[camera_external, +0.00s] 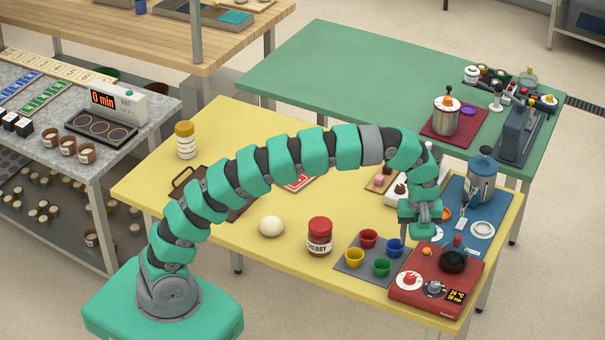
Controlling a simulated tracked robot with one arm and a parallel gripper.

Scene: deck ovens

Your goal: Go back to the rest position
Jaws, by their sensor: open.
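My gripper (424,228) hangs at the end of my arched teal arm, above the right part of the yellow table (225,125). It points down, behind the red hot-plate device (413,295) and left of the blue mat (490,210). Its jaws are small in the picture but look open, and I see nothing held between them.
A cherry jar (319,237), a white ball (271,226) and a grey tray (347,265) with coloured cups stand along the front. A blue-grey pot (482,183) stands on the blue mat. A white jar (186,143) stands at the far left. The green table (320,80) is behind.

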